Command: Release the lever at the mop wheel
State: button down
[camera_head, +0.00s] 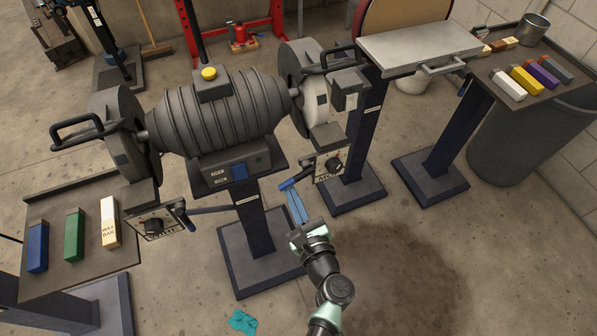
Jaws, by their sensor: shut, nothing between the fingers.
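The mop wheel (314,99) is the pale wheel at the right end of the grey grinder, partly hidden by its guard. Below it hangs a small control plate (329,164) with a dark knob and lettering that seems to read MOP. A lever with a blue grip (289,184) sticks out to the left from this plate. My gripper (293,194) is shut and empty, its fingers pointing up the picture just below the blue grip. I cannot tell whether the fingertips touch it.
A second lever (183,213) and plate (159,226) hang below the left wheel. The grinder pedestal (254,220) stands left of my gripper. A tray with colored bars (75,235) is at left. A teal rag (243,322) lies on the floor.

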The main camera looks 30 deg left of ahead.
jog(key=shift+s+a+r+m+p, duration=0.1)
jog(key=shift+s+r+m+p, duration=0.05)
jog(key=shift+r+m+p, duration=0.35)
jog(key=shift+s+a+r+m+p, duration=0.1)
jog(key=shift+r+m+p, duration=0.2)
jog(key=shift+m+p, duration=0.25)
jog(key=shift+r, duration=0.2)
jog(key=s+d+f+b, duration=0.2)
jog(key=s+d, duration=0.5)
jog(key=d, duration=0.2)
jog(key=shift+f+b, duration=0.15)
jog(key=shift+b, duration=0.25)
